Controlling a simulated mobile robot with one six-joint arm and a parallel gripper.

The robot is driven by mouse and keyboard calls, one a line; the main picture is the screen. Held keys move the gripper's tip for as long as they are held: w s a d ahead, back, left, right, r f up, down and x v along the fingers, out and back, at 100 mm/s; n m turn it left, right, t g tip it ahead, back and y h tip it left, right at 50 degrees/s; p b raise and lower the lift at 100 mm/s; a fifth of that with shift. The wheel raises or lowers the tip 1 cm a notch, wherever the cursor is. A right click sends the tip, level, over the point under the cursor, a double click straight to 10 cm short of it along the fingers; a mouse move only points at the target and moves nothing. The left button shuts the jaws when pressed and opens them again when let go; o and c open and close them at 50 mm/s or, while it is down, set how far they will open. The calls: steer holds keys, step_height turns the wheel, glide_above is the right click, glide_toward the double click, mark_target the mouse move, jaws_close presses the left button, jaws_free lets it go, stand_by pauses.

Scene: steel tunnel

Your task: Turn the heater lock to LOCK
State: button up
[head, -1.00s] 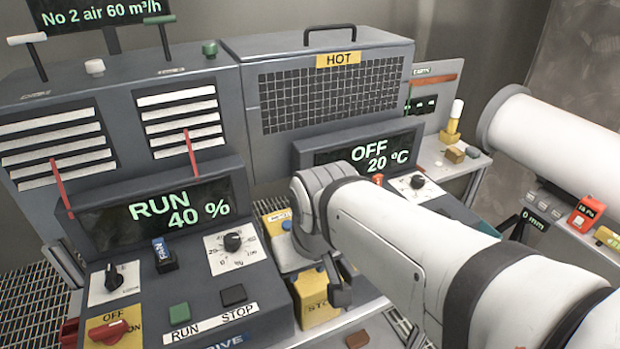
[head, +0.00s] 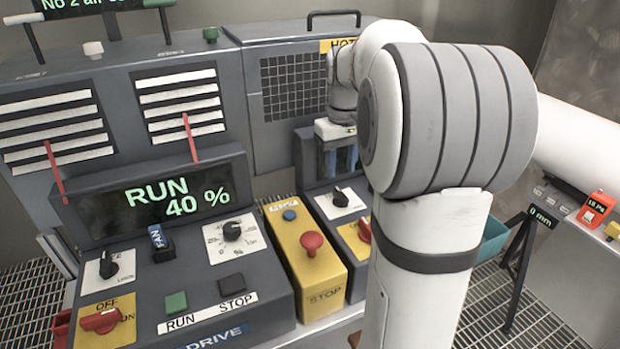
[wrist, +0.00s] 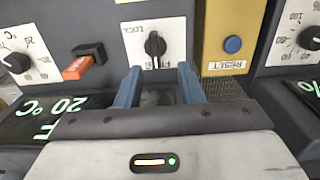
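The heater lock is a black knob (wrist: 155,46) on a white plate (wrist: 140,28) with LOCK and FREE lettering, partly covered, in the wrist view. Its bar points roughly up and down the picture. In the head view a black knob (head: 343,194) on a white plate sits right of the yellow stop box, below my gripper. My gripper (wrist: 157,70) is open, its two blue fingers apart, one on each side of the knob's line. The knob shows just past the fingertips; I cannot tell whether they touch it. In the head view my gripper (head: 340,158) hangs before the heater box.
The yellow stop box (head: 325,285) with its red button (head: 312,242) stands left of the heater panel. In the wrist view an orange-tipped switch (wrist: 80,65) and a dial (wrist: 17,62) lie to the left, and the blue reset button (wrist: 232,44) to the right.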

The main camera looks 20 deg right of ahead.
mark_target(341, 193)
steer(key=shift+w+d+f, duration=0.2)
steer(key=shift+w+d, duration=0.05)
steer(key=shift+d, duration=0.15)
steer(key=shift+f, duration=0.25)
steer(key=shift+f+p, duration=0.3)
steer(key=shift+f, duration=3.25)
